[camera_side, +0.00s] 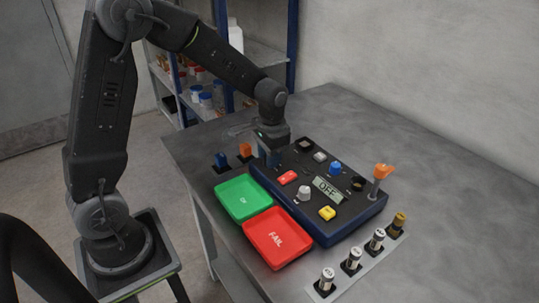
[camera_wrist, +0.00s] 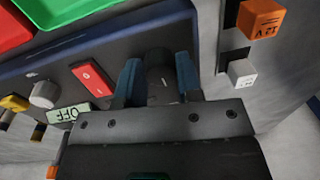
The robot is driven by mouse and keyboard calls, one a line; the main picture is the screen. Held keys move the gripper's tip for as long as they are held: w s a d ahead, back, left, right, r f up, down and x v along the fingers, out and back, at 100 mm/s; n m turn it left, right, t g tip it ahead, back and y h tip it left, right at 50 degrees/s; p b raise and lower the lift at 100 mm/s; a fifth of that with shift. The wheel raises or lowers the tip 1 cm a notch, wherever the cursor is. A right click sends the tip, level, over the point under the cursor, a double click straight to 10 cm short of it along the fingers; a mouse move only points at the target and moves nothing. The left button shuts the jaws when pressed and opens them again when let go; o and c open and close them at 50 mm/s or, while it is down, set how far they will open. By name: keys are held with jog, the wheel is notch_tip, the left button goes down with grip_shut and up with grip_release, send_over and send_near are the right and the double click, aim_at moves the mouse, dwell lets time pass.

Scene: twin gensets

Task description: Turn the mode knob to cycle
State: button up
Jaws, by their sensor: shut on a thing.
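The dark control panel (camera_side: 330,222) with a blue rim lies on the table, and its display (camera_side: 327,188) reads OFF. In the wrist view the display (camera_wrist: 68,113) also shows OFF. My gripper (camera_side: 268,152) is down at the panel's far left end. In the wrist view its two blue fingers (camera_wrist: 158,72) stand on either side of a black knob (camera_wrist: 160,76) and are shut on it. A short pale mark shows on this knob. In the side view my gripper hides this knob. Its mode labels cannot be read.
On the panel are a red rocker (camera_side: 288,177), a pale grey knob (camera_side: 304,193), a yellow switch (camera_side: 327,213) and a blue button (camera_side: 335,168). Green (camera_side: 243,181) and red FAIL (camera_side: 292,238) trays lie in front. An orange-topped lever (camera_side: 381,172) rises at right. Small cylinders (camera_side: 352,259) stand nearby.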

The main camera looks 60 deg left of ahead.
jog(key=shift+m, duration=0.4)
jog(key=o, duration=0.9)
jog(key=shift+o, duration=0.2)
jog(key=shift+r, duration=0.1)
notch_tip(320, 180, up, 14)
jog(key=shift+d, duration=0.45)
jog(key=shift+s, duration=0.15)
jog(key=s+d+n+t, duration=0.1)
jog(key=s+d+t, duration=0.1)
jog(key=s, duration=0.7)
jog(key=s+d+t, duration=0.3)
jog(key=s+d, duration=0.1)
jog(key=s, duration=0.5)
jog(key=shift+s+d+r+n+t+h, duration=0.15)
jog(key=shift+d+r+n+t+h, duration=0.15)
jog(key=shift+n+h, duration=0.1)
